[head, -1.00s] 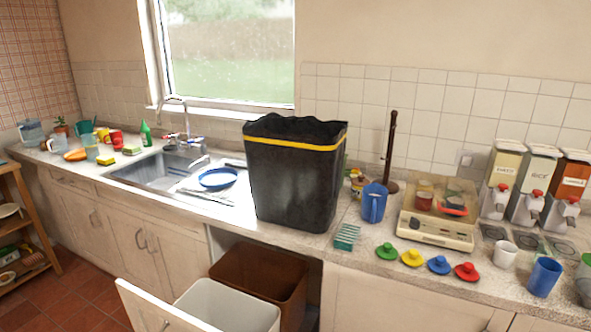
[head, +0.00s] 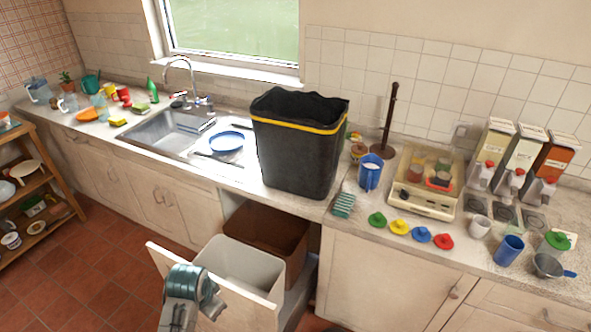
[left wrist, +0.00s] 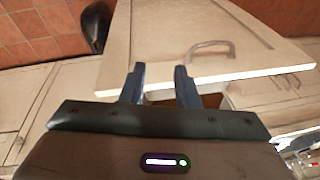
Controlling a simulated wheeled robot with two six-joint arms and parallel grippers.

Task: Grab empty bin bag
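A black bin bag (head: 300,108) with a crinkled top edge shows at the mouth of a tall black bin (head: 295,160) with a yellow band. The bin stands upright on the counter, right of the sink. The bag's lower part is hidden, and I cannot see its bottom. In the left wrist view my left gripper (left wrist: 160,72) has its two fingers apart with nothing between them, in front of the pulled-out cabinet door (left wrist: 225,45). One of my arms shows at the bottom of the head view, far below the bag. My right gripper is not in view.
An open drawer holds a white bin (head: 243,265) and a brown bin (head: 268,236). On the counter, a blue mug (head: 370,174), green sponge (head: 343,205) and kitchen scale (head: 424,185) stand right of the black bin. A blue-rimmed plate (head: 226,141) lies left of it.

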